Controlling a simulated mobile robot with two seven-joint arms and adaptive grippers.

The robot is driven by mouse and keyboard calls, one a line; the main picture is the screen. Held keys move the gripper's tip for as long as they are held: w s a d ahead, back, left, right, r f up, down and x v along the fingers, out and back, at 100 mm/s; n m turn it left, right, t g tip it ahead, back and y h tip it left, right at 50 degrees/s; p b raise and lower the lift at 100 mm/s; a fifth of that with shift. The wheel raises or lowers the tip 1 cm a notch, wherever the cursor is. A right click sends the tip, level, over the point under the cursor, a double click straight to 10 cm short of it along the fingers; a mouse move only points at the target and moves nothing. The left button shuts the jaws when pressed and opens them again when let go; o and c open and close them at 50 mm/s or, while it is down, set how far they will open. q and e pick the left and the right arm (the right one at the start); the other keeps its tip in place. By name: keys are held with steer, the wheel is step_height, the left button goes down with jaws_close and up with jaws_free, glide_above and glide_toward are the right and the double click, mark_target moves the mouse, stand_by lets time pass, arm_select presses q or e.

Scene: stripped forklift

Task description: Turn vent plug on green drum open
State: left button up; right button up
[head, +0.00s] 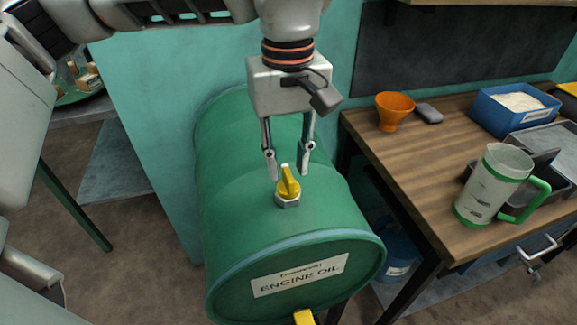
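A green drum (240,180) labelled "ENGINE OIL" lies on its side in the middle of the head view. The vent plug (288,187) is on its upper side, with a yellow handle standing up from a grey hex base. My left gripper (288,167) points down at the plug, its two fingers apart. The fingertips are near the top of the yellow handle, and I cannot tell whether they are level with it or behind it. Nothing is held. A yellow part (304,317) shows at the bottom of the drum's front face. My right gripper is not in view.
A wooden bench (415,165) stands to the right with an orange funnel (395,108), a dark grey object (428,113), a blue bin (515,110) and a clear jug with green handle (493,187). A teal wall is behind the drum. Blue container (398,255) sits below the bench.

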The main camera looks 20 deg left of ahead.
arm_select(q)
steer(key=shift+f, duration=0.6)
steer(key=shift+w+f, duration=0.1)
steer(key=shift+f, duration=0.45)
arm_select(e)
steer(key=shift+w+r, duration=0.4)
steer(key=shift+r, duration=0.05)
arm_select(q)
jaws_close()
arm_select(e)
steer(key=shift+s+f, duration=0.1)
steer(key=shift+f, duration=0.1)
